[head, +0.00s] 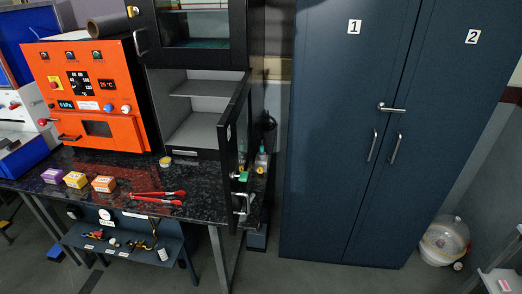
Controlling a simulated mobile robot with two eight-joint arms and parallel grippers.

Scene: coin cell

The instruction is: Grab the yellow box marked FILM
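Three small boxes stand in a row on the dark speckled counter (100,208) at the left of the head view. The middle one is the yellow box (76,180), with a pale label too small to read. A purple box (52,175) is to its left and an orange box (103,184) to its right, with small gaps between them. Neither of my grippers is in view.
Red-handled tools (160,199) lie right of the boxes. An orange machine (90,95) stands behind them. A black cabinet with an open door (234,140) is to the right. Tall blue lockers (345,130) fill the right side. The floor in front is partly clear.

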